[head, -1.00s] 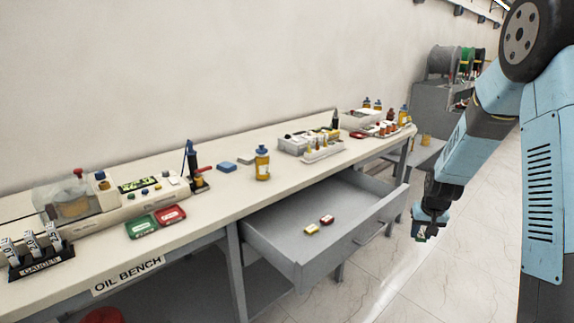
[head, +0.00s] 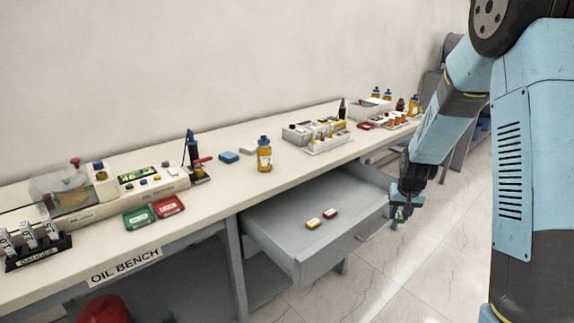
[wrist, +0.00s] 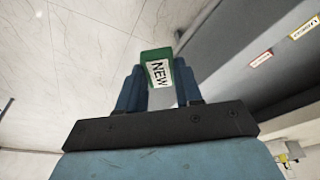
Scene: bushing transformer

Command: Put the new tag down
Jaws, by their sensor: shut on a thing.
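My gripper (head: 403,208) is shut on the new tag, a small green block with a white label reading "NEW" (wrist: 158,70) in the wrist view. In the head view the gripper hangs in the air just right of the open drawer's front, over the floor. The open grey drawer (head: 290,240) under the bench holds a yellow tag (head: 314,223) and a red tag (head: 330,213) side by side. Both also show at the upper right of the wrist view, the yellow one (wrist: 304,28) and the red one (wrist: 261,58).
White bins (head: 327,143) stand further right. Most of the drawer floor is bare.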

